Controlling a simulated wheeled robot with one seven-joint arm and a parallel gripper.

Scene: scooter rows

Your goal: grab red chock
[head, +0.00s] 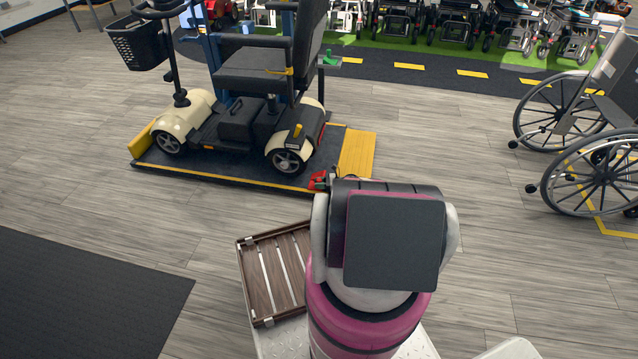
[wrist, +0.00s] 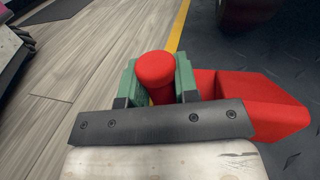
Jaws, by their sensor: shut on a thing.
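The red chock (wrist: 245,100) shows in the wrist view, with a round red knob (wrist: 156,70) at its left end. My gripper (wrist: 157,82) is shut on this knob, with a green finger on each side of it. The chock's wedge lies to the right, over the dark platform beside its yellow edge line. I cannot tell whether it touches the platform. In the head view the chock (head: 317,181) is a small red patch at the platform's front edge, mostly hidden behind my arm.
A beige mobility scooter (head: 240,75) stands on the dark platform (head: 220,172), with yellow ramps at both ends. A wooden slatted tray (head: 262,272) is in front, left of my arm. A wheelchair (head: 590,150) stands at right. Floor between platform and tray is clear.

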